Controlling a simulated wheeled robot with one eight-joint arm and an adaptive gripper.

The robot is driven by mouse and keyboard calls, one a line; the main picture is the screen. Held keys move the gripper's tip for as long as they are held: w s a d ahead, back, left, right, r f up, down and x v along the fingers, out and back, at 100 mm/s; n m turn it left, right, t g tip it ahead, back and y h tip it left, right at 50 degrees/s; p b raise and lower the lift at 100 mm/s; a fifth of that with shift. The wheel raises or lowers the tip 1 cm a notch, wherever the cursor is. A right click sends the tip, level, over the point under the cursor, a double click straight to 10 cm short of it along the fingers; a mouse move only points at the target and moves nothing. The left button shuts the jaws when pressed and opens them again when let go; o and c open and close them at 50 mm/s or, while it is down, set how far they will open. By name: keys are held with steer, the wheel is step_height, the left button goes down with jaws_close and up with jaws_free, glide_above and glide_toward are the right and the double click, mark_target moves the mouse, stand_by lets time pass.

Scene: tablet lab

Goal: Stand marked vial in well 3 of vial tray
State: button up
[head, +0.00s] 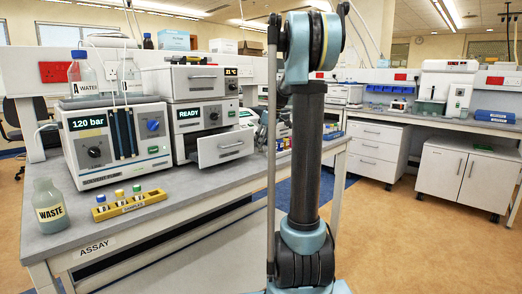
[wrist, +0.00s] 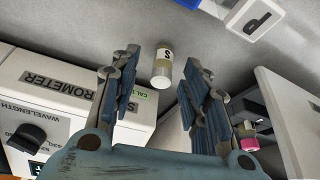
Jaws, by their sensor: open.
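In the wrist view, a small vial (wrist: 162,70) with a white label marked "S" is on the grey surface between and beyond my fingertips. My gripper (wrist: 160,80) is open, with a blue-padded finger on each side of the vial. I see a gap between the vial and the fingers, so it looks unheld. My gripper is hidden there.
A yellow rack (head: 130,207) with capped vials and a WASTE bottle (head: 49,208) stand at the bench front. In the wrist view, a spectrometer (wrist: 62,100) is left, a pink-capped vial (wrist: 248,142) lower right, and a blue-ended item (wrist: 188,3) at the top.

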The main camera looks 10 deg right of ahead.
steer(key=shift+a+f, duration=0.1)
steer(key=shift+f, duration=0.2)
steer(key=shift+c, duration=0.2)
steer(key=c, duration=0.9)
step_height(320, 180, up, 10)
steer(key=shift+r, duration=0.1)
